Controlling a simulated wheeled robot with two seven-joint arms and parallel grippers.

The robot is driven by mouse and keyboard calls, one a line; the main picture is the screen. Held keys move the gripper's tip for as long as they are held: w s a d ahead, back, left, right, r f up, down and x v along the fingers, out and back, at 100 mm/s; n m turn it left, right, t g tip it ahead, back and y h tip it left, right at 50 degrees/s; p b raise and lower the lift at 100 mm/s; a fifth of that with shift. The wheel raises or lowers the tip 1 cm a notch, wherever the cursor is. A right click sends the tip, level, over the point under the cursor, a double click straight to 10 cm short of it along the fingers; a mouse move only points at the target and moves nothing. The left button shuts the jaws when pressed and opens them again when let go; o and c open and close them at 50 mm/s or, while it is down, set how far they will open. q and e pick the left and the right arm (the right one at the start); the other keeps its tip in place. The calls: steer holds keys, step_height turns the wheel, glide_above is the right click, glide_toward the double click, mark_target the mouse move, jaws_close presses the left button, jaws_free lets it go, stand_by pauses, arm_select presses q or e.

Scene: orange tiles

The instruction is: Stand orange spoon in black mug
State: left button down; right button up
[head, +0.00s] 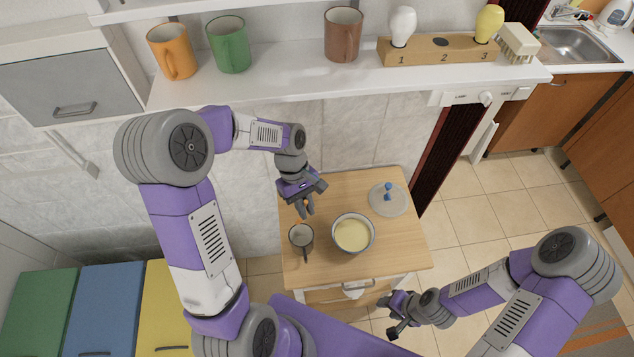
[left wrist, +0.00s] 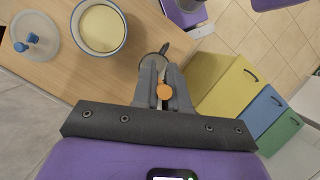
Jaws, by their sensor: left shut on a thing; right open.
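The black mug (head: 301,238) stands upright on the small wooden table, its dark handle toward the front. In the left wrist view the mug (left wrist: 151,58) is partly hidden behind my fingers. My left gripper (head: 305,209) points down above the table, just behind the mug in the head view, and is shut on the orange spoon (left wrist: 165,92). Only the spoon's round orange end shows clearly between the fingers; the rest is mostly hidden. Whether the spoon touches the mug cannot be told. My right gripper (head: 396,314) is open and empty, low in front of the table.
A bowl (head: 371,247) of cream-coloured food stands close right of the mug. A glass lid (head: 388,202) with a blue knob lies at the table's back right. The shelf (head: 270,86) above holds orange, green and brown mugs. The table's front right is clear.

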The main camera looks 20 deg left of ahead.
arm_select(q)
step_height(320, 180, down, 13)
steer(key=s+b, duration=0.1)
steer(key=b, duration=0.9)
arm_select(e)
step_height(320, 180, down, 10)
steer(key=shift+s, duration=0.45)
steer(key=shift+r, duration=0.1)
arm_select(q)
steer(key=c, duration=1.1)
jaws_free()
steer(key=shift+r, duration=0.1)
